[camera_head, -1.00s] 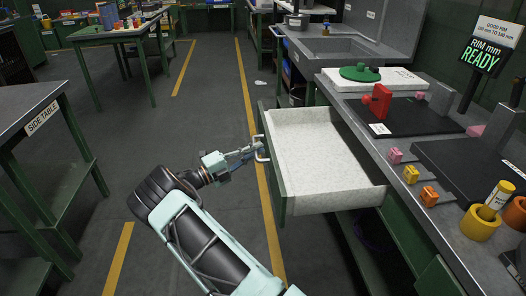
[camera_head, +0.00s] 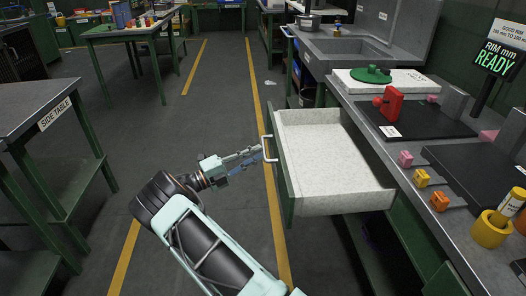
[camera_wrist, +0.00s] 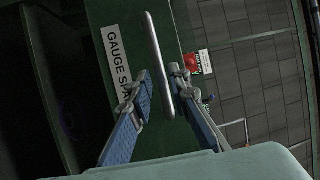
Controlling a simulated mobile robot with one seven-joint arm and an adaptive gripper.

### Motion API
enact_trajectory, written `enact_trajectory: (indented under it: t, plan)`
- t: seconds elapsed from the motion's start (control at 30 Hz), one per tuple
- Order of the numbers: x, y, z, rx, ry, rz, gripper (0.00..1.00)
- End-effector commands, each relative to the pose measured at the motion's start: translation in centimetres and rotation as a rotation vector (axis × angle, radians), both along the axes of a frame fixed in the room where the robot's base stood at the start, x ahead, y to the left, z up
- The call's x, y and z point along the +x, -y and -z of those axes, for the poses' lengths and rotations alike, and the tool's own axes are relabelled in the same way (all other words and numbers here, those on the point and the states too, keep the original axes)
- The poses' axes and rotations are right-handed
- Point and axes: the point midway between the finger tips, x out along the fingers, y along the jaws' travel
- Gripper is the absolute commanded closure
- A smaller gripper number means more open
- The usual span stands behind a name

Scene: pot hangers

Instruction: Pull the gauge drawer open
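The gauge drawer (camera_head: 330,160) is pulled well out from the green bench. Its pale, speckled inside is empty. Its metal bar handle (camera_head: 268,149) is on the drawer front, which faces my arm. In the wrist view, the handle (camera_wrist: 160,65) runs upright beside a label (camera_wrist: 118,62) partly reading "GAUGE SPA". My gripper (camera_head: 256,157) is at the left of the handle, with its fingers spread. In the wrist view, the fingers of my gripper (camera_wrist: 160,82) stand apart, with the handle in line between them and clear space at the left finger. The exact gap to the handle is hard to tell.
The bench top (camera_head: 445,190) holds a red block (camera_head: 391,103), small pink, yellow and orange pieces, and a yellow cup (camera_head: 490,229). A side table (camera_head: 40,108) stands at the left.

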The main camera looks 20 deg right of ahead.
Motion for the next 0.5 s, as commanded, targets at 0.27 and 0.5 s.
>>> enact_trajectory:
  t: [0.27, 0.5]
  plan:
    - [-0.9, -5.7, 1.1, 0.001, 0.0, -0.003, 0.83]
    - [-1.3, -7.9, 1.4, 0.001, -0.001, 0.001, 0.83]
